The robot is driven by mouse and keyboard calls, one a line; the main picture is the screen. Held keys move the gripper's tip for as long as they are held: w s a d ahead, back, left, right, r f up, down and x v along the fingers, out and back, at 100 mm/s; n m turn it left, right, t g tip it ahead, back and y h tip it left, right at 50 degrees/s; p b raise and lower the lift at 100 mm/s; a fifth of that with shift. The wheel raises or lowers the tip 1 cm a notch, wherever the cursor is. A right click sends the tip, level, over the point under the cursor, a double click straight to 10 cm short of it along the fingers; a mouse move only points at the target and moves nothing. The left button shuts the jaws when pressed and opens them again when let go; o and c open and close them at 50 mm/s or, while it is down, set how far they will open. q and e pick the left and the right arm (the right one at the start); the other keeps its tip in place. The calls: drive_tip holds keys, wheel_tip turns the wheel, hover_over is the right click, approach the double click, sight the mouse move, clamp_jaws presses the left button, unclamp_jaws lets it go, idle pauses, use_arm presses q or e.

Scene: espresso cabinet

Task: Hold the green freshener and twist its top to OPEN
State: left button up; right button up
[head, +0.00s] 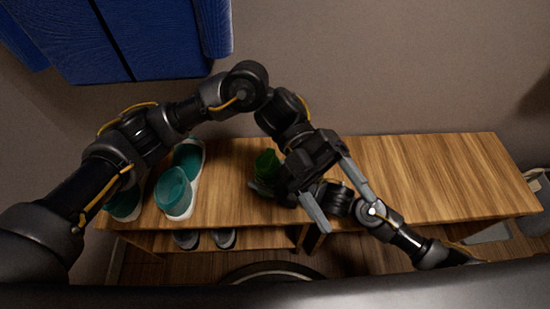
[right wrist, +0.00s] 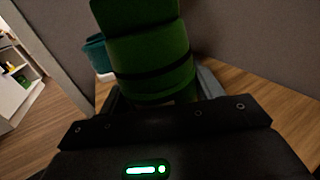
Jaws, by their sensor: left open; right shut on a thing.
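The green freshener (head: 266,165) is a green cylinder above the wooden bench, left of the middle in the head view. In the right wrist view it stands close up (right wrist: 150,60), slightly tilted, with dark bands around it and its upper end cut off by the frame. My right gripper (head: 262,187) is shut on its lower part; its fingers show on both sides in the right wrist view (right wrist: 158,95). My left gripper (head: 348,215) is open and empty, to the right of the freshener, its two long grey fingers wide apart. It partly hides my right arm.
Teal shoes with white soles (head: 175,191) stand on the left of the wooden bench (head: 430,180). More shoes (head: 224,238) sit on the shelf below. Blue cloth (head: 165,40) hangs on the wall behind. The bench's right side is clear.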

use_arm(q)
drive_tip(key=w+a+f+n+t+h, duration=0.1)
drive_tip(key=w+f+n+t+h, duration=0.15)
drive_tip(key=w+n+h, duration=0.35)
drive_tip(key=w+a+f+n+t+h, duration=0.2)
drive_tip(key=w+n+t+h, duration=0.2)
drive_tip(key=w, duration=0.4)
drive_tip(key=n+t, duration=0.2)
drive_tip(key=n, duration=0.7)
approach(263, 158)
drive_tip(key=w+x, duration=0.1)
drive_tip(key=x, duration=0.4)
drive_tip(key=shift+y, duration=0.3)
drive_tip(key=shift+f+x, duration=0.1)
drive_tip(key=shift+x, duration=1.9)
drive_tip(key=shift+f+x, duration=0.15)
drive_tip(key=shift+x, duration=1.8)
drive_tip(key=shift+s, duration=0.1)
drive_tip(key=c, duration=1)
drive_tip(key=shift+n+t, duration=0.25)
drive_tip(key=shift+n, duration=0.05)
